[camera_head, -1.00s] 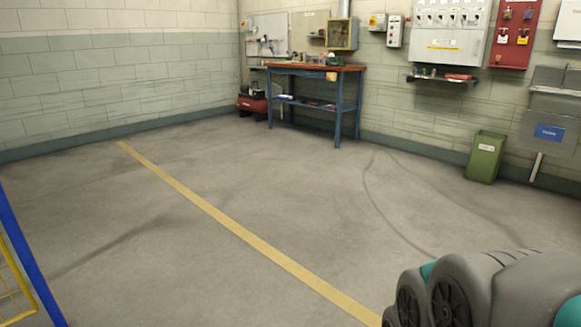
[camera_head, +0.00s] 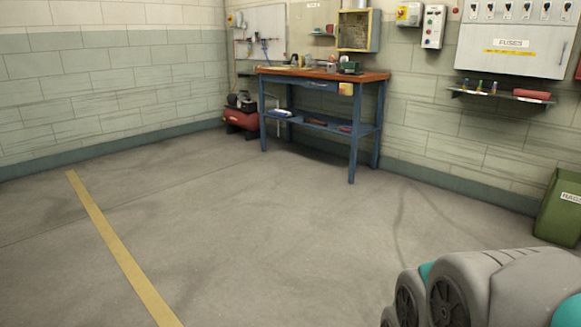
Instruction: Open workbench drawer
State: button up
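The workbench (camera_head: 381,76) stands in the far corner against the right wall, with a reddish-brown top and blue legs. Its blue drawer (camera_head: 316,85) is under the top on the left part of the front and looks shut. Several tools and small items lie on the top. A grey and teal part of my own body shows at the lower right. My gripper is not in view.
The concrete floor (camera_head: 240,230) is clear up to the workbench. A yellow line (camera_head: 118,246) runs along it at left. A red compressor (camera_head: 241,117) sits left of the bench. A green bin (camera_head: 561,210) stands at right by the wall. A narrow shelf (camera_head: 500,95) juts from the wall.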

aim_at(311, 82)
jog(key=i+z, duration=0.1)
jog(key=i, duration=0.8)
jog(key=i+z, duration=0.15)
jog(key=i, duration=0.75)
jog(key=i+j+z, duration=0.1)
jog(key=i, duration=0.8)
